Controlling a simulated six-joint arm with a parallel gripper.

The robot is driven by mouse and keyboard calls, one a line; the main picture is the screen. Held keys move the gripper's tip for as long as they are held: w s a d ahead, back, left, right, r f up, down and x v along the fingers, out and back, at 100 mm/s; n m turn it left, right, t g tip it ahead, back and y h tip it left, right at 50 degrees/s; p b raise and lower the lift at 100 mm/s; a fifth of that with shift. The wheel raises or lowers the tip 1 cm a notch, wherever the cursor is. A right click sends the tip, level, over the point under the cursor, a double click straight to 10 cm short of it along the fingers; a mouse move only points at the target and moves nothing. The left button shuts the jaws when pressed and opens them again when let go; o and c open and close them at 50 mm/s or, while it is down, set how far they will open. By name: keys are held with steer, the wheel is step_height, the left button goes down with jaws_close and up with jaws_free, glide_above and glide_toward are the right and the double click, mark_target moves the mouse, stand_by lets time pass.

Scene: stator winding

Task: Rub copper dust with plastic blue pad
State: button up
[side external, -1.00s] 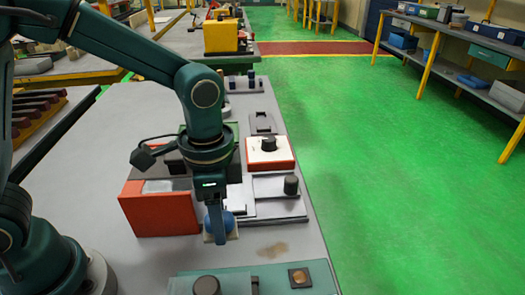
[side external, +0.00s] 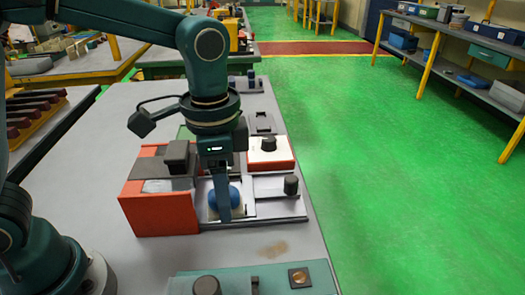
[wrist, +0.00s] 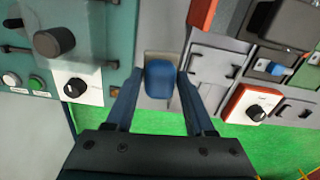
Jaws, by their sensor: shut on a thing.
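The blue plastic pad (side external: 235,195), with a pale base, is between the fingers of my gripper (side external: 223,205). The gripper is shut on it. In the wrist view the pad (wrist: 160,82) shows as a rounded blue block between the two fingers (wrist: 161,90). The copper dust (side external: 273,249) is a thin brownish smudge on the grey bench top, in front and to the right of the pad in the side view. The pad is apart from the smudge there. A finger hides part of the pad.
An orange-red box (side external: 160,212) stands left of the gripper. A grey plate with a black knob (side external: 291,184) lies to the right, with a white-and-red knob box (side external: 269,152) behind. A teal panel (side external: 235,283) lies at the front. Bare bench top surrounds the smudge.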

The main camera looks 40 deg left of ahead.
steer(key=w+d, duration=0.4)
steer(key=w, duration=0.1)
glide_above(290, 247)
steer(key=shift+s+f, duration=0.1)
steer(key=shift+f, duration=4.9)
steer(key=shift+s+a+f, duration=0.3)
steer(key=shift+a+f, duration=0.05)
steer(key=shift+f, duration=0.25)
steer(key=shift+c, duration=0.6)
steer(key=shift+s+a, duration=2.2)
steer(key=shift+w+d+f, duration=0.1)
steer(key=shift+w+d, duration=2.5)
step_height(290, 247, up, 8)
